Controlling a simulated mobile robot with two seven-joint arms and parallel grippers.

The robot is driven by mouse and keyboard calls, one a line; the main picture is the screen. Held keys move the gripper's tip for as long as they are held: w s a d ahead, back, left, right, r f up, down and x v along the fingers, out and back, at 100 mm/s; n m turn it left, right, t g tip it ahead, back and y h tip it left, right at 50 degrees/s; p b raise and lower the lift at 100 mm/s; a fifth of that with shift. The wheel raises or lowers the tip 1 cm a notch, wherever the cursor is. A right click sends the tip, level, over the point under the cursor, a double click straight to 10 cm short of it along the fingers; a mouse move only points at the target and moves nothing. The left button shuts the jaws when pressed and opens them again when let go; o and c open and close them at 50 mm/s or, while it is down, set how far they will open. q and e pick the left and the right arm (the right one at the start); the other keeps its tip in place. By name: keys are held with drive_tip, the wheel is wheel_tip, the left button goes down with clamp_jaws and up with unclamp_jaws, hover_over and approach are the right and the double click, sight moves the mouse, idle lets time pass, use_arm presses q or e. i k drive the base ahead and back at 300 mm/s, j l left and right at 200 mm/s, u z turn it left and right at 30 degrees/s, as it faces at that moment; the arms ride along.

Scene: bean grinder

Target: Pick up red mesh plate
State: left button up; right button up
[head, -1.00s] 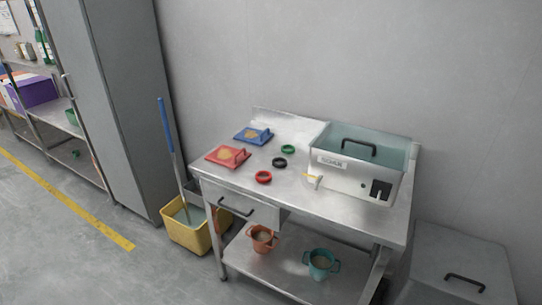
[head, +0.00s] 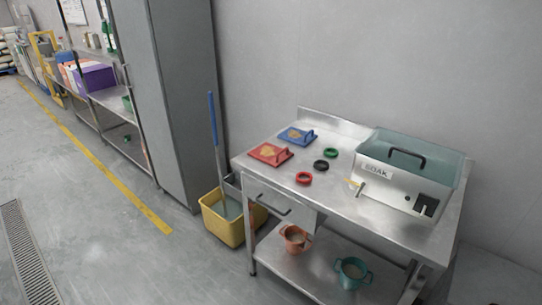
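The red mesh plate (head: 266,154) lies flat near the left edge of the steel table (head: 340,198). It has a tan patch in its middle and a raised red piece at its right side. A similar blue plate (head: 294,136) lies just behind it. Neither of my grippers shows in the head view, so I cannot see whether they are open or shut.
Red (head: 304,178), black (head: 321,165) and green (head: 331,153) rings lie right of the plates. A lidded SOAK box (head: 395,187) fills the table's right side. A yellow mop bucket (head: 222,229) stands left of the table. Floor (head: 110,255) at left is open.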

sight(273, 155)
drive_tip(key=i+j+z, duration=0.1)
drive_tip(key=z, duration=0.75)
drive_tip(key=i+j+z, duration=0.1)
drive_tip(key=j+z, duration=0.8)
drive_tip(key=j, duration=0.85)
drive_tip(key=i, duration=0.05)
